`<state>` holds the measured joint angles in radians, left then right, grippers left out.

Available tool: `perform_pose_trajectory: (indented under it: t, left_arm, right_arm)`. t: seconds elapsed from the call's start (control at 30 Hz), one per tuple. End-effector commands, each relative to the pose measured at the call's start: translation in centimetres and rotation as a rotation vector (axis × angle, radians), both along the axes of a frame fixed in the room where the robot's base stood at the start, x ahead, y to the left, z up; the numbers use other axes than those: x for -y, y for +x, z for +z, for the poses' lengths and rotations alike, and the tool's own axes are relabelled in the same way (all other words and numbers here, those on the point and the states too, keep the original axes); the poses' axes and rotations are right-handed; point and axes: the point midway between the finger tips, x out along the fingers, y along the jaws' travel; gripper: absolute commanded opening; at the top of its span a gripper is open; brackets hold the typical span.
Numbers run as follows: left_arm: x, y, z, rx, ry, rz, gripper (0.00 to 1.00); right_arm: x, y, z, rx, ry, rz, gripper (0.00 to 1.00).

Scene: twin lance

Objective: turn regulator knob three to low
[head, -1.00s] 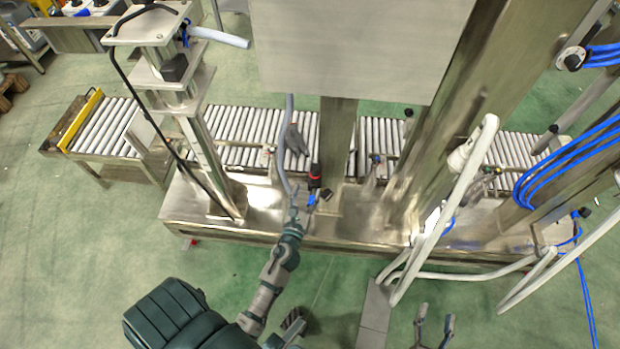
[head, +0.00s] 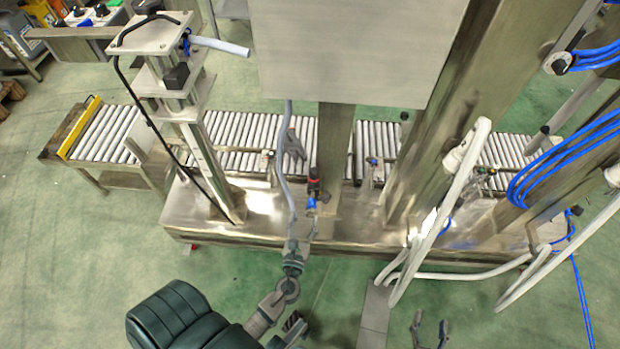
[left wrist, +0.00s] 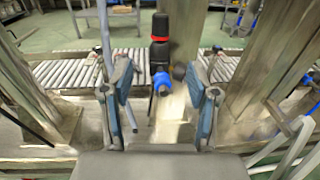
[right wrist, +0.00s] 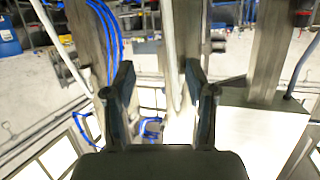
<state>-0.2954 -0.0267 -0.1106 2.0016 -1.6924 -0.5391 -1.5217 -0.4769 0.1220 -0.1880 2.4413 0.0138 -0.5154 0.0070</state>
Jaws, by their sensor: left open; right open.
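A black regulator with a red band (head: 314,183) and a blue fitting below stands at the front of the steel machine. It also shows upright in the left wrist view (left wrist: 160,38), ahead of and between the spread fingers. No number or low mark is readable on it, so I cannot tell whether it is knob three. My left gripper (head: 302,222) is open and empty, just on the near side of the regulator and apart from it. It fills the lower left wrist view (left wrist: 162,105). My right gripper (head: 430,322) is open and empty over the floor, away from the machine.
A grey hose (head: 286,165) hangs left of the regulator. A steel post (head: 335,150) stands right behind it, under a large steel box (head: 360,50). A roller conveyor (head: 230,135) runs behind. White pipes (head: 440,220) and blue hoses (head: 560,165) crowd the right. Green floor is free in front.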

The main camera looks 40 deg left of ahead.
Motion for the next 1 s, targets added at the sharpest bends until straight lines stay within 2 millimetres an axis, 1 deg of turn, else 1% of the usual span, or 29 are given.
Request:
perform_pose_trajectory:
  t: [0.27, 0.4, 0.6, 0.7, 0.8, 1.0]
  left_arm:
    - [-2.7, 5.4, 0.1, 0.003, -0.002, 0.002, 0.59]
    - [-4.1, 8.5, 0.0, 0.002, -0.001, 0.002, 0.59]
    - [-6.0, 12.2, 0.0, 0.001, -0.002, 0.001, 0.59]
    - [-6.5, 13.5, -0.1, -0.001, 0.0, 0.001, 0.59]
    - [-6.9, 14.3, -0.1, -0.001, -0.003, 0.0, 0.59]
    - [-7.2, 14.8, 0.1, 0.0, -0.001, 0.0, 0.59]
  right_arm:
    - [0.1, -0.3, -0.5, -0.036, -0.015, -0.001, 0.56]
    - [-0.2, -0.5, -0.5, -0.041, -0.016, -0.003, 0.56]
    - [-0.2, -0.4, -0.4, -0.02, -0.01, -0.003, 0.56]
    - [-0.3, -0.3, -0.1, 0.001, -0.004, -0.004, 0.56]
    - [-0.4, -0.1, 0.3, 0.022, 0.002, -0.003, 0.56]
    - [-0.5, 0.1, 0.7, 0.04, 0.008, 0.0, 0.56]
